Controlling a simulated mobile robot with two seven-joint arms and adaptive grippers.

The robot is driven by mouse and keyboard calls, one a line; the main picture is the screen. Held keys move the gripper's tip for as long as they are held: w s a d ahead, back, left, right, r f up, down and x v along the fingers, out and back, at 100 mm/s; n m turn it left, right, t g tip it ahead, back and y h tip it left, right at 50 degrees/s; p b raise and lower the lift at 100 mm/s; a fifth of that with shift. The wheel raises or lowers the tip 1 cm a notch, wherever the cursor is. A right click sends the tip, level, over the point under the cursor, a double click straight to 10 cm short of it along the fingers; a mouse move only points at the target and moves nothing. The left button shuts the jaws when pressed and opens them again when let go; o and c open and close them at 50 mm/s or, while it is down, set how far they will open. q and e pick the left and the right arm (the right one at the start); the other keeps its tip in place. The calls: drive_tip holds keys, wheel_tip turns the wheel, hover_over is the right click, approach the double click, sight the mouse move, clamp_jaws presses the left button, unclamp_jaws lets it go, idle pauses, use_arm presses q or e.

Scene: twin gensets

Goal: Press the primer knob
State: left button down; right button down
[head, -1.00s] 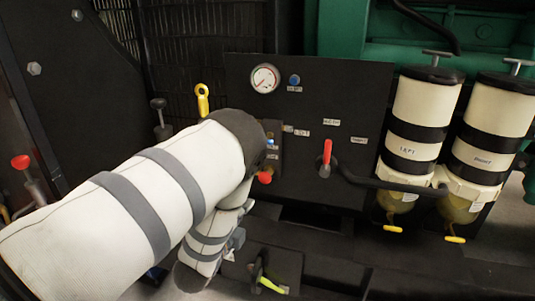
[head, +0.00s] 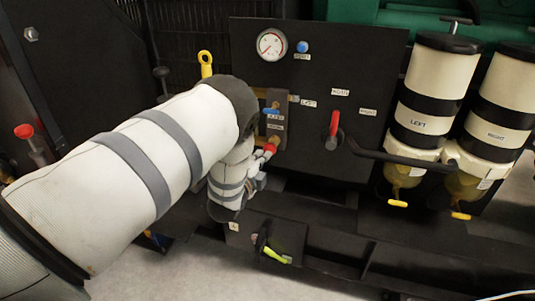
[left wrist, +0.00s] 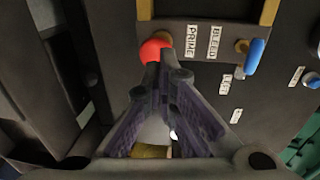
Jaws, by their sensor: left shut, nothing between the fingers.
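The red primer knob (head: 270,148) sticks out from the lower part of a small plate on the black panel. In the left wrist view the red knob (left wrist: 154,47) is beside the PRIME label, partly covered by my fingertips. My left gripper (head: 262,155) is shut and empty, with its tips right at the knob. In the left wrist view the closed fingers (left wrist: 168,74) point at the knob's lower edge. I cannot tell whether they touch it. My right gripper is out of view.
A blue lever (head: 271,111) sits just above the knob. A red-handled valve (head: 334,124) and gauge (head: 271,45) are on the same panel (head: 360,60). Left (head: 431,85) and right (head: 505,105) filter canisters stand to the right. A yellow-green handle (head: 276,255) is below.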

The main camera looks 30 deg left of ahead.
sight(269, 147)
use_arm(q)
drive_tip(key=shift+x, duration=1.2)
drive_tip(key=shift+w, duration=0.4)
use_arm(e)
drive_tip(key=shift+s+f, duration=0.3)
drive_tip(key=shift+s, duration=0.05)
